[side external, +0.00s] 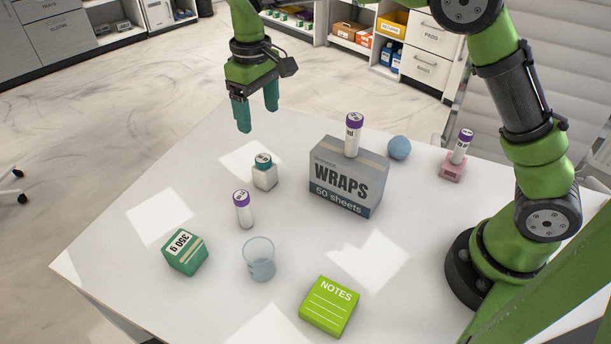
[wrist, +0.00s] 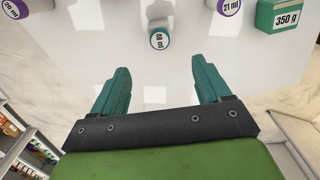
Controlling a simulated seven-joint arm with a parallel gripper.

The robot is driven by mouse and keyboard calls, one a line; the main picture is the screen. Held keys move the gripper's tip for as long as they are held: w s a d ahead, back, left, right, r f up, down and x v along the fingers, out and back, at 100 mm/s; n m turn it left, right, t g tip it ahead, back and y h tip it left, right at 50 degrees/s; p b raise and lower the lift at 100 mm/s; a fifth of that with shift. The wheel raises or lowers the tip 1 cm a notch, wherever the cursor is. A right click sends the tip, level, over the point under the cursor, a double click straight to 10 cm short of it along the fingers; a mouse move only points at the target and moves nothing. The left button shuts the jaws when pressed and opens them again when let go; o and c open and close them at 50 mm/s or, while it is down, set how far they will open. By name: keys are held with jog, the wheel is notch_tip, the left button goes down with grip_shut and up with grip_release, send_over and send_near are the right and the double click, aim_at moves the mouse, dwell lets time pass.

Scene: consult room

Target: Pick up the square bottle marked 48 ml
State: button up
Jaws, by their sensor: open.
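The square bottle (side external: 265,178) is white with a teal cap and stands upright on the white table, left of the WRAPS box. In the wrist view its cap (wrist: 159,40) reads 48 ml, top centre, beyond and between the fingertips. My gripper (side external: 257,115) is open and empty, above the table's far edge, higher than the bottle and apart from it. Its two teal fingers (wrist: 165,82) point toward the table in the wrist view.
A purple-capped vial (side external: 244,212) stands nearby. A WRAPS box (side external: 345,182) has another vial (side external: 353,138) at its top. A pink holder (side external: 453,168) carries a third vial (side external: 461,147). A blue ball (side external: 399,148), green 350 g box (side external: 185,253), glass (side external: 259,262) and green notes block (side external: 329,307) also stand here.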

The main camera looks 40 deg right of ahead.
aim_at(265, 171)
notch_tip(265, 171, down, 17)
jog(key=shift+w+r, duration=0.1)
jog(key=shift+r, duration=0.05)
dwell(0.5)
jog(key=shift+c, duration=0.4)
jog(key=c, duration=1)
